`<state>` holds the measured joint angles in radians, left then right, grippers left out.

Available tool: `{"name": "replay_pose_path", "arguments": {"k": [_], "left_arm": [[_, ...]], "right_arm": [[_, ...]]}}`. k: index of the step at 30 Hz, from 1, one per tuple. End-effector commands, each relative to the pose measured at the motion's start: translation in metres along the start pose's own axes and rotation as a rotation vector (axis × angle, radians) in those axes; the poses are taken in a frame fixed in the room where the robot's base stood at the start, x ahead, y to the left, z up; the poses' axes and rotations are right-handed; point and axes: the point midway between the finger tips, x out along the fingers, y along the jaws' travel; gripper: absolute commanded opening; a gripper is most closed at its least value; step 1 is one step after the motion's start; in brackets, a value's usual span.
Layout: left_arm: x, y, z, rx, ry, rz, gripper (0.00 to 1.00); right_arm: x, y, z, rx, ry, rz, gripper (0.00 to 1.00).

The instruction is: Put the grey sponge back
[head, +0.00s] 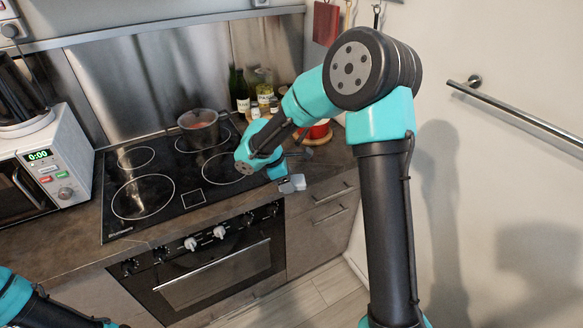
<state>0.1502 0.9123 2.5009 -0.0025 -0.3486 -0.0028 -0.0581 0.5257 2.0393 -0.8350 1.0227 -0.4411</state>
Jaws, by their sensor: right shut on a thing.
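The grey sponge (296,183) is small and light grey, near the front edge of the worktop, just right of the hob. My right gripper (283,186) reaches down from the right and is shut on the sponge. The jaws partly hide the sponge, and I cannot tell whether it touches the worktop. My left arm shows only at the bottom left corner; its gripper is not clearly visible.
A lidded pot (199,127) stands on the black hob (150,215). A microwave (66,150) is at the left. A wall rail (515,112) is at the right.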

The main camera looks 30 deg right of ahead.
Motion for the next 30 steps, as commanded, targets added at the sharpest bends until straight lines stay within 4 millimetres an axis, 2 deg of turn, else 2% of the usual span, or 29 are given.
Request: {"name": "replay_pose_path", "arguments": {"k": [4,7,24,30], "left_arm": [[0.0,0.0,0.0,0.0,0.0,0.0,0.47],[0.0,0.0,0.0,0.0,0.0,0.0,0.47],[0.0,0.0,0.0,0.0,0.0,0.0,0.47],[0.0,0.0,0.0,0.0,0.0,0.0,0.47]], "right_arm": [[0.001,0.004,0.0,0.001,0.0,-0.001,0.27],[0.002,0.016,0.0,0.004,0.001,-0.001,0.27],[0.017,0.126,0.008,0.005,0.0,-0.001,0.27],[0.02,0.15,0.01,0.004,0.0,-0.001,0.27]]}}
